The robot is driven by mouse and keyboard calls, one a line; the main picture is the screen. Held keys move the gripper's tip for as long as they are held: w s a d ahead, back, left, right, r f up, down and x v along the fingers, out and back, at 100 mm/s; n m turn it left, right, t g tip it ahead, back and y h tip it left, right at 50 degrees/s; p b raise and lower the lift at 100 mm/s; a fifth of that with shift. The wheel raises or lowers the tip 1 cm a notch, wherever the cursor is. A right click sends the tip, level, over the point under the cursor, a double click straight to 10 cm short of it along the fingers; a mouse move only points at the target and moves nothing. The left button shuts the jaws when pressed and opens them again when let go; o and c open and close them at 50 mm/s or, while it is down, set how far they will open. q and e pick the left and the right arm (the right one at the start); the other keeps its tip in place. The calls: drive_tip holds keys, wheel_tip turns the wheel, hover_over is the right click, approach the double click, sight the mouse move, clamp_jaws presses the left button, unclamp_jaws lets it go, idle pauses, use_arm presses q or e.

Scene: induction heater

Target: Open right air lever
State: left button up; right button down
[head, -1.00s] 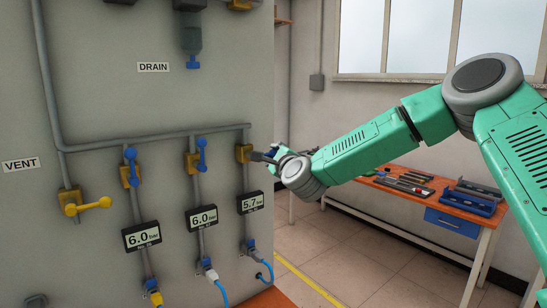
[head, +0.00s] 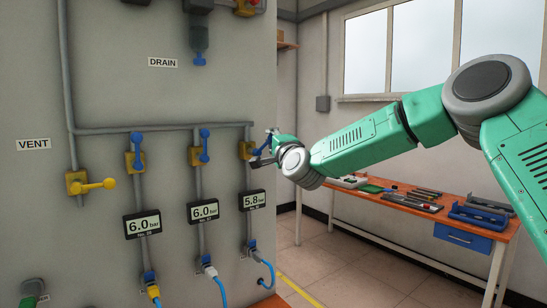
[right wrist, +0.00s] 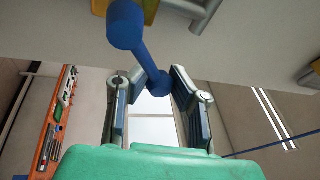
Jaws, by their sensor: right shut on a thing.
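The right air valve (head: 247,151) is a yellow body on the rightmost pipe of the grey panel. Its blue lever (head: 267,142) is partly hidden by my right gripper (head: 266,148) in the head view. In the right wrist view the blue lever (right wrist: 140,50) is a bar with rounded ends, slanting down between the fingers of my right gripper (right wrist: 150,88). The gripper is shut on the lever's lower end. The gauge (head: 252,201) below this valve reads 5.8 bar. My left gripper is out of view.
Two other blue levers, left (head: 137,151) and middle (head: 204,146), stand upright, above gauges reading 6.0 bar. A yellow vent lever (head: 95,185) points right. An orange workbench (head: 480,229) with tools stands behind my right arm.

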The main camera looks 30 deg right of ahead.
sight(256, 149)
drive_tip(key=n+b, duration=0.1)
drive_tip(key=n, duration=0.1)
drive_tip(key=a+n+y+b, duration=0.1)
drive_tip(key=n, duration=0.1)
drive_tip(key=a+n+t+y+b, duration=0.1)
drive_tip(key=n, duration=0.1)
drive_tip(key=shift+r+b, duration=0.3)
drive_tip(key=n, duration=0.1)
drive_tip(key=a+n+y+b, duration=0.1)
drive_tip(key=n, duration=0.1)
drive_tip(key=shift+a+r+y, duration=0.1)
drive_tip(key=shift+r+y, duration=0.1)
drive_tip(key=shift+y, duration=0.1)
drive_tip(key=shift+s+a+n+y+b, duration=0.1)
drive_tip(key=shift+a+n+y+b, duration=0.35)
drive_tip(key=shift+n, duration=0.55)
drive_tip(key=shift+a+n+y+b, duration=0.35)
drive_tip(key=shift+n+y, duration=0.1)
drive_tip(key=shift+n, duration=0.55)
drive_tip(key=c, duration=1.6)
unclamp_jaws()
drive_tip(key=shift+o, duration=1.4)
drive_tip(key=shift+s+r+t, duration=0.1)
drive_tip(key=shift+r+t, duration=0.05)
drive_tip(key=shift+t, duration=0.15)
drive_tip(key=shift+r, duration=0.15)
drive_tip(key=shift+s+d, duration=0.1)
drive_tip(key=shift+s, duration=0.05)
